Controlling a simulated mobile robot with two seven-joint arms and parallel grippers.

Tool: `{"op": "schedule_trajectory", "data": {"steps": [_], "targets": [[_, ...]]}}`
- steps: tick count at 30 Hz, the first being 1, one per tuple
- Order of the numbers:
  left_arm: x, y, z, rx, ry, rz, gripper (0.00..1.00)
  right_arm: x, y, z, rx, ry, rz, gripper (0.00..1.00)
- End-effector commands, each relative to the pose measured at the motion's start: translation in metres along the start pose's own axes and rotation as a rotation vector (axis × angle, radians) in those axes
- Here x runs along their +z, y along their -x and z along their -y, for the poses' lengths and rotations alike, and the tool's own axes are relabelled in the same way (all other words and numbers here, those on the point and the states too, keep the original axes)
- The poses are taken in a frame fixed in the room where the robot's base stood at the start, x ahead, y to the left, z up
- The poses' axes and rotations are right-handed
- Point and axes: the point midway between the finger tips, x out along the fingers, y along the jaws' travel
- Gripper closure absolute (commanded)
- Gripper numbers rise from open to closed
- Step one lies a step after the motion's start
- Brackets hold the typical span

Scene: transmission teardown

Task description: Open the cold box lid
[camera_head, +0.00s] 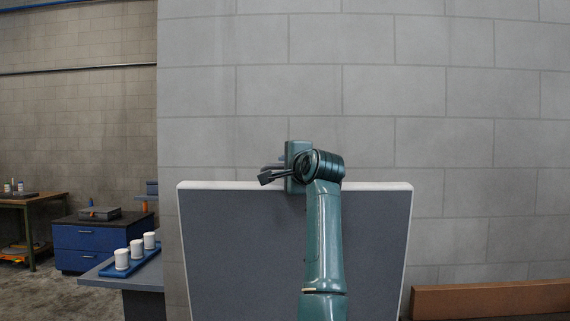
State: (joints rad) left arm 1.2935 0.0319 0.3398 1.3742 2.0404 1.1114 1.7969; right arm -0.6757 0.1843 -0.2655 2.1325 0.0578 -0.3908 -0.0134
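The cold box lid (245,250) stands upright as a dark grey panel with a pale rim, filling the lower middle of the head view. The box body below it is out of view. My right gripper is not in view.
A grey table (147,276) at the left holds a blue tray (112,270) with white cylinders. Behind it are a blue cabinet (82,246) and a wooden workbench (35,197). A block wall (450,130) stands behind the lid. A brown bench or box (490,299) is at lower right.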

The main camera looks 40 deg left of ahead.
Motion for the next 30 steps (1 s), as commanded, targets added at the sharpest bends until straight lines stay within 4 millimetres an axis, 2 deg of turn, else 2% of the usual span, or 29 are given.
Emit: {"op": "schedule_trajectory", "data": {"steps": [9,18,30], "targets": [[-0.0002,-0.0032,-0.0005,-0.001,-0.001,0.000,0.77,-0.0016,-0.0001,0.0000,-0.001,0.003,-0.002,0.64],[-0.0002,-0.0029,-0.0005,0.000,-0.001,0.000,1.00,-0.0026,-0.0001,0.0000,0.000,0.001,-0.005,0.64],[-0.0003,-0.0024,-0.0018,-0.001,-0.001,0.000,1.00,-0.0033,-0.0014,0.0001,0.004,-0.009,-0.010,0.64]]}}
